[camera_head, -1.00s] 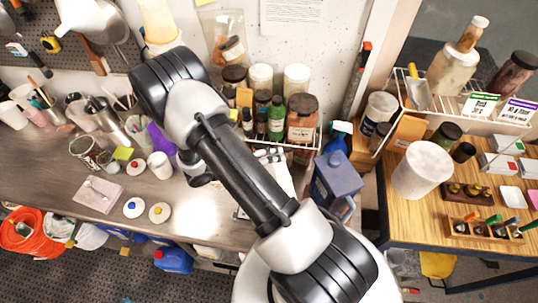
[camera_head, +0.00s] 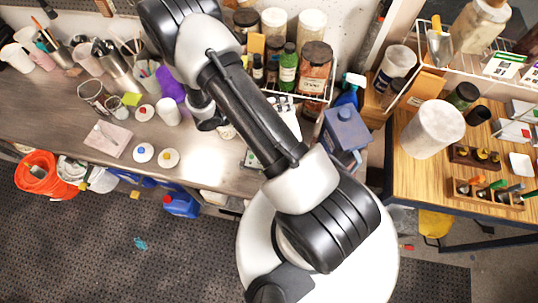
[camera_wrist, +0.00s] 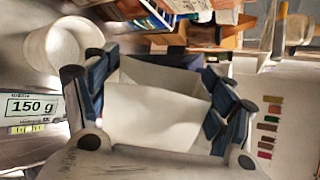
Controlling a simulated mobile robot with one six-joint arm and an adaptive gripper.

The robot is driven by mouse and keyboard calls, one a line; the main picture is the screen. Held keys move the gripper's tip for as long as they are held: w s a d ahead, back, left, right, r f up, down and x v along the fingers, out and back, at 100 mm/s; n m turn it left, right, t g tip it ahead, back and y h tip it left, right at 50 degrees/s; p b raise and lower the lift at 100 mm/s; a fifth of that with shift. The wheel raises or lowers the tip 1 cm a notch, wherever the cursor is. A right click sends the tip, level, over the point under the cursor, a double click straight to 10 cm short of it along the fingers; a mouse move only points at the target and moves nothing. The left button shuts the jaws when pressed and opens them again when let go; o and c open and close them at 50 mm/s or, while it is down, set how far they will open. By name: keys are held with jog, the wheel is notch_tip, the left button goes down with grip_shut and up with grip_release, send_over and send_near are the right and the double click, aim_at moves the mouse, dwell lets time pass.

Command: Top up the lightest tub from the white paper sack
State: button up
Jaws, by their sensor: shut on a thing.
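In the wrist view my gripper (camera_wrist: 160,72) is shut on a white paper sack (camera_wrist: 150,118), which fills the space between its dark fingers. A white round tub (camera_wrist: 62,48) stands left of the gripper, apart from it. Below the tub a label or display (camera_wrist: 33,106) reads 150 g. In the head view my arm hides most of the gripper and the sack over the grey bench. Several small tubs and lidded containers stand on the bench, among them a white one (camera_head: 168,111). The sack's mouth and contents are not clear.
A blue-grey jug (camera_head: 345,130) and a rack of jars (camera_head: 315,68) stand near my arm. A wooden table (camera_head: 410,165) at right holds a white cylinder (camera_head: 433,128). An orange bucket (camera_head: 38,175) and a blue bottle (camera_head: 182,205) are low at left. The dark floor mat is mostly clear.

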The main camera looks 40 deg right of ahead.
jog(key=shift+f, duration=0.1)
dwell(0.8)
jog(key=shift+w+f, duration=0.2)
jog(key=shift+f, duration=0.15)
jog(key=shift+n, duration=0.3)
dwell(1.4)
jog(key=shift+w+d+f+g+y, duration=0.15)
jog(key=shift+f+g+y, duration=0.15)
jog(key=shift+f+g, duration=0.15)
dwell(1.7)
jog(key=shift+w+f+n+b, duration=0.15)
jog(key=shift+f+n+b, duration=0.25)
jog(key=shift+f, duration=0.1)
dwell(1.7)
jog(key=shift+w+f+g, duration=0.1)
jog(key=shift+f+g, duration=0.15)
jog(key=shift+f, duration=0.05)
dwell(0.4)
